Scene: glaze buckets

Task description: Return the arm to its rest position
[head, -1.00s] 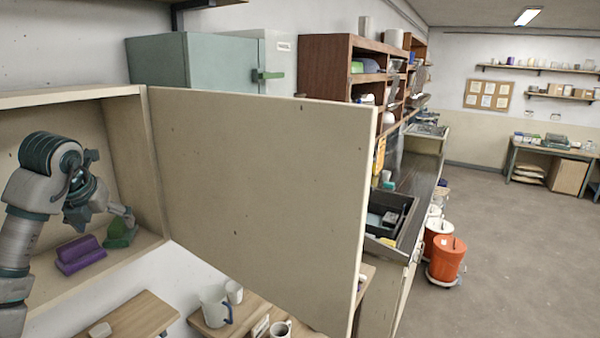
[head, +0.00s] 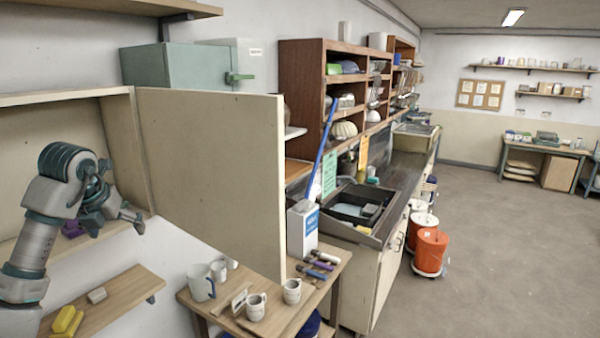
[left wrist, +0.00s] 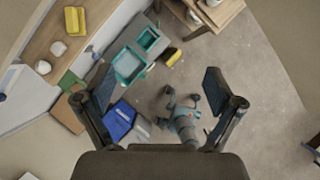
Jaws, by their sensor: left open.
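My left arm comes in from the left in the head view, grey with teal rings. Its gripper (head: 124,222) is in front of the lower front edge of the open wall cabinet (head: 125,150), and its fingers point right and down. In the left wrist view my left gripper (left wrist: 158,92) has its two fingers wide apart with nothing between them. A purple block (head: 73,229) shows in the cabinet, partly hidden behind my arm. My right gripper is not clearly seen in either view.
The cabinet door (head: 215,180) stands open to the right of my gripper. Below are a wooden shelf (head: 125,293) with yellow blocks (head: 67,320) and a table with mugs (head: 256,306). Blue and teal containers (left wrist: 119,120) lie low in the left wrist view. Floor is free on the right.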

